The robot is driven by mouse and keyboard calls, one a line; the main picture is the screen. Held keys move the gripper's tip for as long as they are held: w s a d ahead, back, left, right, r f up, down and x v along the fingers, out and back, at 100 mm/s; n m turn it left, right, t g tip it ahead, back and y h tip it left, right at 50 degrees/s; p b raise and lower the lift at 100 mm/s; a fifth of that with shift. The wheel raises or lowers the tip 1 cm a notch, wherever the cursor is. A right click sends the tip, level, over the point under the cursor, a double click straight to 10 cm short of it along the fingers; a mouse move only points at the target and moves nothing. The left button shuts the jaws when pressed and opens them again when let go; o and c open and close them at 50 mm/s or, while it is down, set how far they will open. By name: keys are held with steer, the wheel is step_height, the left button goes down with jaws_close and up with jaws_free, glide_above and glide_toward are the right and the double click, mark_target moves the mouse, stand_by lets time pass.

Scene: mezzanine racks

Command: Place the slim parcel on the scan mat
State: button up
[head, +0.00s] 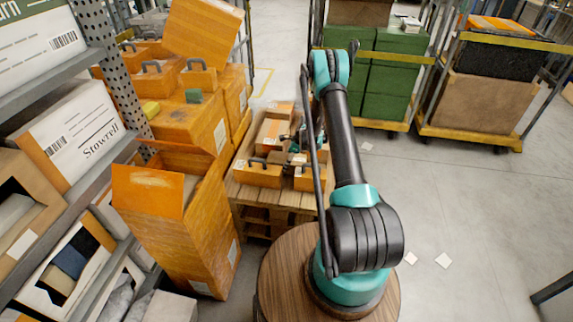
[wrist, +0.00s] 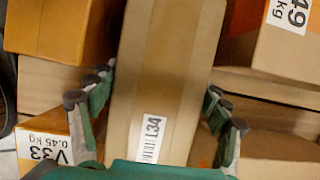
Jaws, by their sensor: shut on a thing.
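My gripper (wrist: 160,98) is shut on a long, narrow brown parcel (wrist: 165,60) with a white L34 label. The fingers press its two long sides in the wrist view. This looks like the slim parcel. In the head view my gripper (head: 297,143) is low over the wooden pallet (head: 252,192), partly hidden by my arm. I cannot tell there whether the held parcel is clear of the boxes around it. I cannot make out a scan mat in either view.
A V33 box (wrist: 50,140) and a box labelled 49 (wrist: 275,50) lie close beside the held parcel. A tall open orange carton (head: 185,225) stands left of the pallet, before shelving. Carts with green crates (head: 395,75) stand behind.

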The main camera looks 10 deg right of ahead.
steer(key=shift+f, duration=0.85)
steer(key=shift+f, duration=0.1)
steer(key=o, duration=1.5)
steer(key=shift+c, duration=0.2)
